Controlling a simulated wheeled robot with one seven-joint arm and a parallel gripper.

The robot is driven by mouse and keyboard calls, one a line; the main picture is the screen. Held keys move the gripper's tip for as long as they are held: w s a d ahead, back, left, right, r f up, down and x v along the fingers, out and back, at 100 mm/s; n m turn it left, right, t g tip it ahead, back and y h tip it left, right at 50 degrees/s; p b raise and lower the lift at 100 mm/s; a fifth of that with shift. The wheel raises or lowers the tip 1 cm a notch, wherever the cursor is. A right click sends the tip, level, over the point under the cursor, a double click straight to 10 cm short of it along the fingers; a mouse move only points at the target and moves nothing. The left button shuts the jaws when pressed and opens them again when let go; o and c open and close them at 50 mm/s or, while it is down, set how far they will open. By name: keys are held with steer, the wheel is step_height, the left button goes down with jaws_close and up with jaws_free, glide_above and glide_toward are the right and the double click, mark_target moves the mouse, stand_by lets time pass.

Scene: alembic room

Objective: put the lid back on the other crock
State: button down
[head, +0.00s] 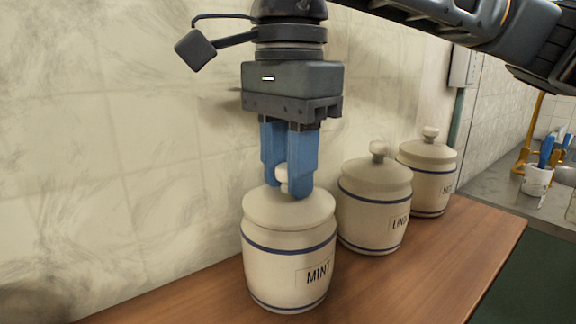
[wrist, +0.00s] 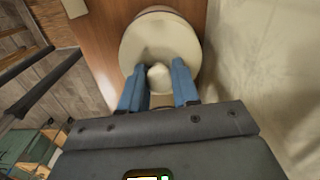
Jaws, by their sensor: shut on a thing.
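A cream crock with blue bands and the label MINT (head: 287,268) stands at the near end of the wooden shelf. Its lid (head: 290,211) sits on its mouth and looks level. My gripper (head: 289,180) points straight down over it, its blue fingers shut on the lid's pale knob (head: 282,174). The wrist view shows the round lid (wrist: 160,38) and the knob (wrist: 159,77) between the fingers (wrist: 158,85). Two more crocks stand to the right, the middle one (head: 373,207) and the far one (head: 430,180), each with a lid on. Their labels are partly cut off.
The wooden shelf (head: 425,262) has free room in front of the crocks. A tiled wall (head: 120,150) runs close behind them. At the right a counter holds a white mug (head: 537,181) with blue-handled things and a yellow stand.

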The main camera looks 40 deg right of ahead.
stand_by(0.3)
steer(key=c, duration=0.8)
jaws_free()
steer(key=shift+o, duration=0.2)
steer(key=shift+f, duration=0.25)
stand_by(0.4)
steer(key=shift+r, duration=0.65)
steer(key=o, duration=0.3)
steer(key=shift+r, duration=0.2)
